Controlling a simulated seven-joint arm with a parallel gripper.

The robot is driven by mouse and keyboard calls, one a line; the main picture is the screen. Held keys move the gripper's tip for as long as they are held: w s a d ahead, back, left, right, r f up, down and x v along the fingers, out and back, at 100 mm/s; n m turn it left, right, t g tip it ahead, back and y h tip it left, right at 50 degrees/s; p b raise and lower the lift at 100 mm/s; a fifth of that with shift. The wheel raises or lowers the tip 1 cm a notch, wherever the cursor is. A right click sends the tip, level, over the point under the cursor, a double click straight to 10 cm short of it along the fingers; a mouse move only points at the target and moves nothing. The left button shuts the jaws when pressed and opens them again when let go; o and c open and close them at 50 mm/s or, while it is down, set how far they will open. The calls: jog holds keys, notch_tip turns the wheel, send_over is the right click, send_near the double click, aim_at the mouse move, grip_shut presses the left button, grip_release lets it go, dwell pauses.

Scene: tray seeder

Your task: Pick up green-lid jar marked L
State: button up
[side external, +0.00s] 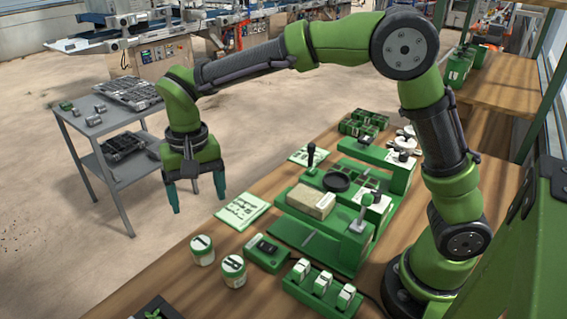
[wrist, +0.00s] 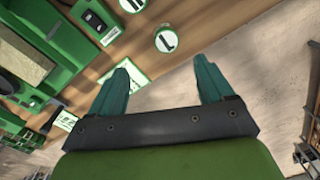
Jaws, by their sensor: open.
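Two small jars with green-rimmed, white-topped lids stand upright on the wooden bench near its front left edge in the side view. One jar (side external: 202,251) is nearer the bench edge; the other jar (side external: 232,271) is to its right and closer to the camera. Each lid has a dark mark, too small to read surely as L. In the wrist view one lid (wrist: 166,40) lies just beyond the fingertips, and another (wrist: 131,4) is cut by the top edge. My gripper (side external: 198,203) is open and empty, pointing down, above and apart from the jars; its fingers also show in the wrist view (wrist: 163,63).
A green box with a dark slot (side external: 267,254) and a green rack of white-topped pieces (side external: 322,289) stand right of the jars. The green seeder (side external: 320,247) is behind them. A printed card (side external: 241,211) lies near the edge. A grey cart (side external: 112,122) stands left.

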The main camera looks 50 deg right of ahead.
jog(key=w+r+m, duration=0.2)
send_over(201, 242)
jog(key=f, duration=1.1)
jog(key=shift+s+d, duration=0.2)
jog(key=shift+s, duration=0.15)
jog(key=shift+w+a+f, duration=0.15)
jog(key=shift+w+f, duration=0.05)
jog(key=shift+f, duration=1.4)
jog(key=shift+w+a+f, duration=0.1)
jog(key=shift+w+f, duration=0.05)
jog(key=shift+f, duration=1.45)
jog(key=c, duration=1.2)
jog(key=shift+o, duration=0.2)
jog(key=shift+r, duration=0.1)
